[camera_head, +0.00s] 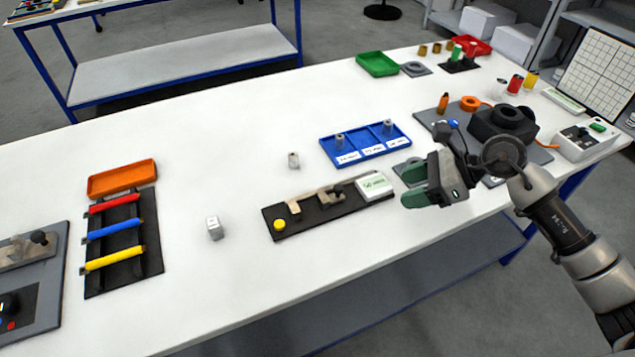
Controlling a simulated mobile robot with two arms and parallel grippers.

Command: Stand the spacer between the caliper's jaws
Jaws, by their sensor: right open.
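The caliper (318,197) lies on a dark board (275,232) at the middle of the table. Its tan jaws are on the left side of the board, with a yellow button (279,224) beside them. A small grey cylindrical spacer (293,160) stands alone on the white table, behind the caliper. Two similar grey spacers (340,142) (387,127) stand in the blue tray. My right gripper (410,185) is open and empty, with green finger pads, to the right of the caliper board. My left gripper is out of view.
The blue tray (366,153) has labelled compartments. A white box (374,186) is at the board's right end. A white cube (214,229) stands left of the caliper. A rack of coloured bars (115,234) and an orange tray (122,176) are further left. The table between is clear.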

